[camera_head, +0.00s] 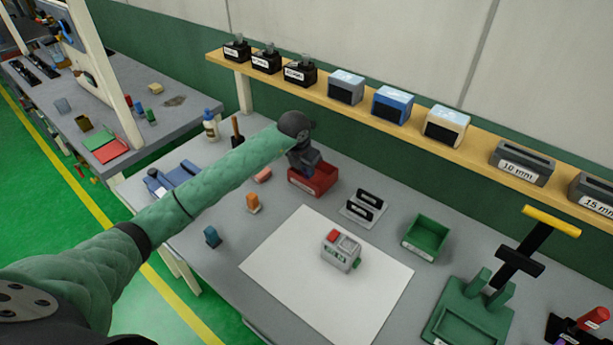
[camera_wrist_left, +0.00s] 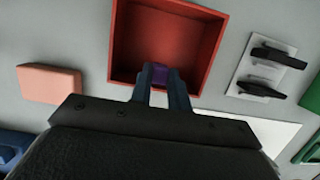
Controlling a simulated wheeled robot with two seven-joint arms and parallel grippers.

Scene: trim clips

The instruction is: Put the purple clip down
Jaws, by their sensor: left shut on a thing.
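In the left wrist view the purple clip (camera_wrist_left: 162,75) is held between the fingertips of my left gripper (camera_wrist_left: 163,85). The gripper is shut on it, over the open red bin (camera_wrist_left: 125,42). In the head view my left gripper (camera_head: 304,166) points down at the red bin (camera_head: 322,180), and the clip is hidden there. I cannot tell whether the clip touches the bin floor. My right gripper is not in view.
A pink block (camera_wrist_left: 52,84) lies beside the red bin. A white plate with two black holders (camera_head: 366,206) stands right of it. A grey device (camera_head: 341,252) sits on a white sheet (camera_head: 290,262). A green bin (camera_head: 427,238) and a green press (camera_head: 470,310) stand further right.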

